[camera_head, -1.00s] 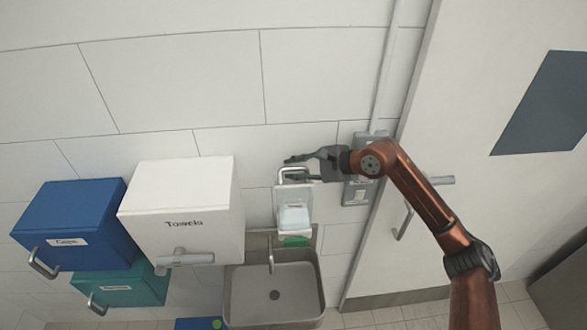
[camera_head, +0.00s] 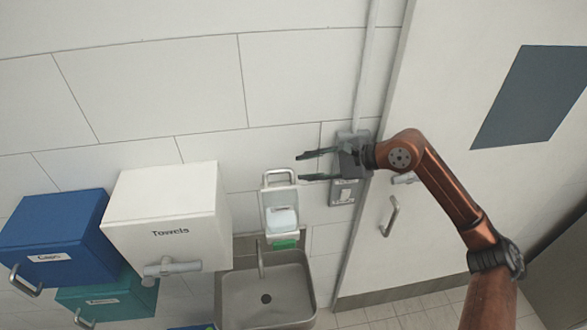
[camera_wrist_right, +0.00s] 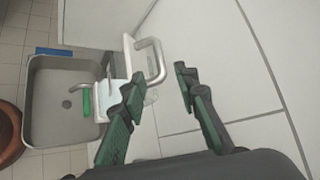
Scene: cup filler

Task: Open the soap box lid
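The soap box (camera_head: 281,218) hangs on the wall above the sink, with a white block inside and a green part at its bottom. Its lid (camera_head: 279,195) appears swung up, its handle (camera_head: 277,174) at the top and the white contents exposed. The handle also shows in the right wrist view (camera_wrist_right: 158,62). My right gripper (camera_head: 300,167) is open and empty, just right of the handle and apart from it in the head view. In the right wrist view its fingers (camera_wrist_right: 158,76) are spread, one partly covering the box. My left gripper is in neither view.
A steel sink (camera_head: 236,296) with a tap (camera_head: 261,262) is below. The white Towels box (camera_head: 165,215), a blue box (camera_head: 55,235) and a teal box (camera_head: 110,302) are at left. A grey wall switch box (camera_head: 343,192) is behind my right gripper; a door stands right.

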